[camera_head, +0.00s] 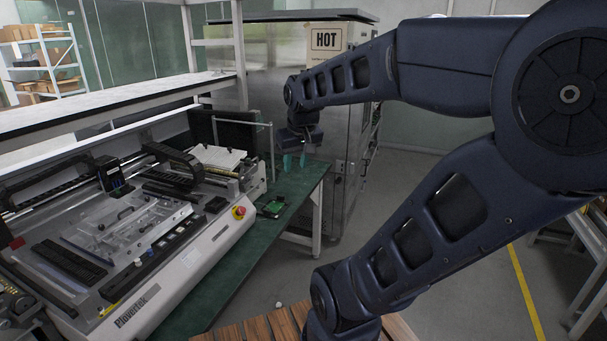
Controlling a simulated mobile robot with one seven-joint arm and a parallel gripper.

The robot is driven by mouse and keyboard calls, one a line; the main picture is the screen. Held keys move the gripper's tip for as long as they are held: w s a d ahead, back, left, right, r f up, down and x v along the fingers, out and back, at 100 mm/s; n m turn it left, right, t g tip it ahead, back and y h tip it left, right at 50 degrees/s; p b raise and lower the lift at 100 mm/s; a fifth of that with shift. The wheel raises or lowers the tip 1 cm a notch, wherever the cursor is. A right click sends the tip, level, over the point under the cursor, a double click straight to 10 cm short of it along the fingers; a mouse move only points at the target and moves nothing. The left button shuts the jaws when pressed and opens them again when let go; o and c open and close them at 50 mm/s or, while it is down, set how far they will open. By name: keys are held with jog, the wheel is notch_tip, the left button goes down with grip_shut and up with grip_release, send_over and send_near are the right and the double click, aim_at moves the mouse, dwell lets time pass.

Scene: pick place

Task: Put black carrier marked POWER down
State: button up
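My gripper (295,162) hangs from the end of my arm in the upper middle of the view, above the far part of the green bench. Its two teal fingers point down and stand apart, with nothing visible between them. A small green board with dark parts (272,207) lies on the green bench top (285,191), below and a little left of the gripper. It may sit in a black carrier, but it is too small to tell, and no POWER marking is readable.
A large machine with a red stop button (239,212) fills the left of the bench. A metal cabinet marked HOT (327,40) stands behind the gripper. A white shelf (100,105) overhangs the machine. The bench strip around the board is clear.

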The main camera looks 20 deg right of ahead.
jog(key=shift+m+t, duration=0.3)
jog(key=shift+m, duration=0.2)
jog(key=s, duration=0.2)
jog(key=s+f, duration=0.1)
jog(key=s, duration=0.2)
jog(key=shift+s+a+f, duration=0.1)
jog(key=shift+s, duration=0.15)
dwell(0.6)
